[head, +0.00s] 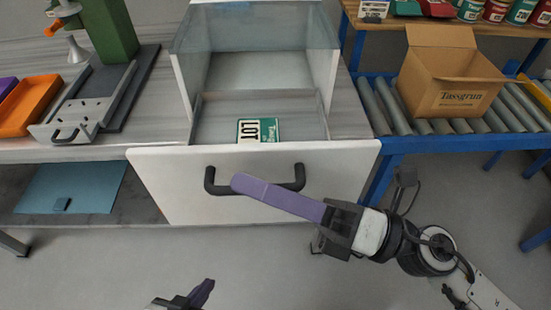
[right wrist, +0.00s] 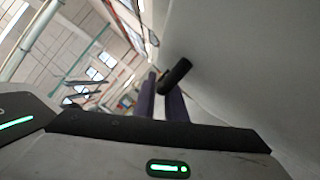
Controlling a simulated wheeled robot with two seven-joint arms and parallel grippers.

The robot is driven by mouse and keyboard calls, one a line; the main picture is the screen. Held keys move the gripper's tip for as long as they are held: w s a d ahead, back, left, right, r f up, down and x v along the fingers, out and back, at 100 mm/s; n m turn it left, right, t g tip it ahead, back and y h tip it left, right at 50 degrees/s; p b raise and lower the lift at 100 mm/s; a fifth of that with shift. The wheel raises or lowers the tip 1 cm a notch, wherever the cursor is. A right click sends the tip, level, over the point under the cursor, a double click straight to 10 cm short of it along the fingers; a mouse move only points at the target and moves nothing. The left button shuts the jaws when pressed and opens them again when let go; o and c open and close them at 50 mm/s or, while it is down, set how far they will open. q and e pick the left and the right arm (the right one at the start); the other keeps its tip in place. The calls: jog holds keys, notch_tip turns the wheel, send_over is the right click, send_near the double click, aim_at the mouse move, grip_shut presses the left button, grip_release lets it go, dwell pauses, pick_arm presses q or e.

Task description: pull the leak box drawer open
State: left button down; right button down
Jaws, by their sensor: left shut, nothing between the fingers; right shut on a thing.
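The leak box (head: 258,40) is a white, clear-walled box on the bench. Its drawer (head: 200,208) has a white front and stands pulled out past the bench edge, with its inside visible from above. A green and white LOT card (head: 258,131) lies in it. My right gripper (head: 240,183), with purple fingers, is shut on the black bar handle (head: 286,185) left of its middle. In the right wrist view, the fingers close around the dark handle (right wrist: 178,74) beside the pale drawer front. My left gripper (head: 205,290) is shut and empty, low in the head view, apart from the drawer.
A green-columned device (head: 108,28) and an orange tray (head: 30,105) stand on the bench at left. A blue sheet (head: 70,188) lies on the lower shelf. A cardboard box (head: 450,82) sits on a roller conveyor at right. The floor before the drawer is clear.

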jog(key=shift+s, duration=0.3)
pick_arm(q)
jog(key=shift+s, duration=0.2)
jog(key=shift+s+f, duration=0.1)
pick_arm(e)
jog(key=c, duration=2.1)
grip_release()
pick_arm(q)
jog(key=shift+d, duration=0.1)
